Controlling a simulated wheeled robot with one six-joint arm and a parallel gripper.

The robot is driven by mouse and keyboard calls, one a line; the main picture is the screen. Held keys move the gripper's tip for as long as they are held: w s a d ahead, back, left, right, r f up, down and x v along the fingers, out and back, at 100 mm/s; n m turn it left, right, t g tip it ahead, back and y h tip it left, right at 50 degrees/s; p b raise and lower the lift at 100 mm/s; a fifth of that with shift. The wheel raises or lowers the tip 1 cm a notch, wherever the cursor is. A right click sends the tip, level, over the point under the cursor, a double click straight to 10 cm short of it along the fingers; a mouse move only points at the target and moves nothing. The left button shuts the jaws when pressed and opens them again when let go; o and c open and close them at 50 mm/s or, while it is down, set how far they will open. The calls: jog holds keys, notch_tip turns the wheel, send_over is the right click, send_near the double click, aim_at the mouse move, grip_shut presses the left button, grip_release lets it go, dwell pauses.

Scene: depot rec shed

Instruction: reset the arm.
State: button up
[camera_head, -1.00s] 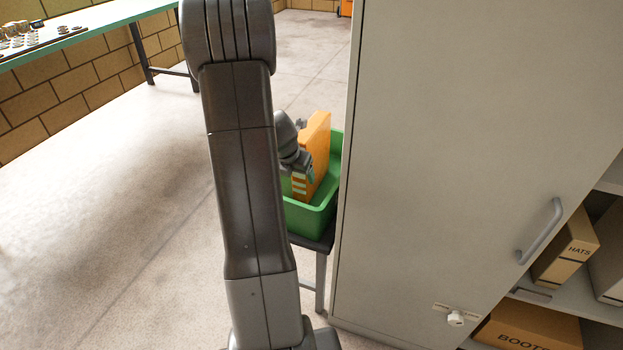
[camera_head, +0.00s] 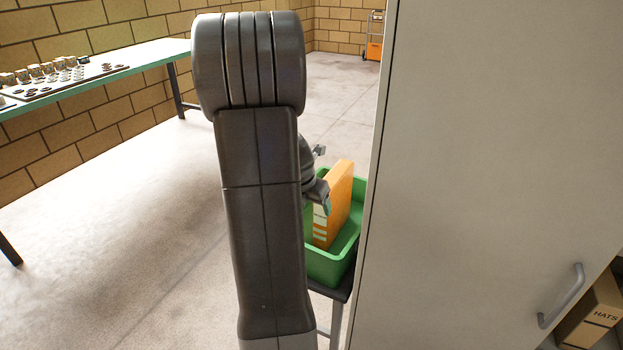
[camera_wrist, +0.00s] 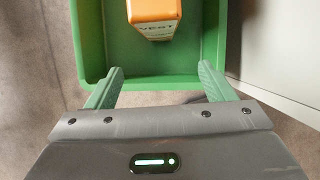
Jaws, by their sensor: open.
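My gripper (camera_head: 321,178) is in the head view, partly hidden behind my arm, at the near side of the green bin. In the wrist view my gripper (camera_wrist: 160,88) has its two green fingers spread wide with nothing between them. An orange box (camera_head: 342,196) stands in the green bin (camera_head: 326,268). In the wrist view the orange box (camera_wrist: 152,10) with "VEST" lettering is beyond the fingertips, apart from them, inside the green bin (camera_wrist: 88,40).
A tall grey cabinet (camera_head: 470,150) stands close on the right of the bin, with a handle (camera_head: 562,296). A dark stand (camera_head: 337,290) is under the bin. A long table (camera_head: 130,66) with small items is at the back left. The floor (camera_head: 130,230) on the left is clear.

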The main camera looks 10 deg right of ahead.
aim_at(320, 221)
jog(key=b+x, duration=0.4)
jog(key=x, duration=0.9)
jog(key=shift+s+a+f, duration=0.1)
jog(key=shift+s+f, duration=0.05)
jog(key=shift+w+r+p, duration=0.2)
jog(key=shift+r+p, duration=1.2)
jog(key=shift+f, duration=0.1)
